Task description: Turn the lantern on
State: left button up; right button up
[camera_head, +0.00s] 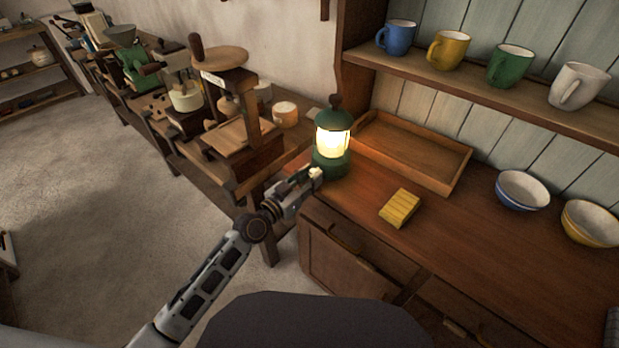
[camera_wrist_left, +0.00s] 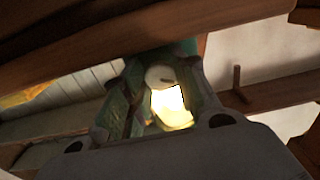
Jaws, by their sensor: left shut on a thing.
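The green lantern (camera_head: 331,163) stands upright on the wooden counter, near its left end. Its glass glows bright yellow-white, so it is lit. The glow also shows in the left wrist view, where the lantern (camera_wrist_left: 170,105) appears between my fingers. My left gripper (camera_head: 314,177) is at the front of the lantern's green base, shut on the lantern's pale round knob (camera_wrist_left: 158,75). The fingers hide part of the knob in the head view. My right gripper is not in view.
A wooden tray (camera_head: 413,153) lies behind the lantern and a yellow block-like item (camera_head: 400,208) to its right. Bowls (camera_head: 522,190) stand further right, with several mugs (camera_head: 508,66) on the shelf above. A bench of wooden devices (camera_head: 240,133) is at left.

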pick_arm(q)
jog(key=shift+n, duration=0.6)
jog(key=o, duration=1)
jog(key=shift+v, duration=6)
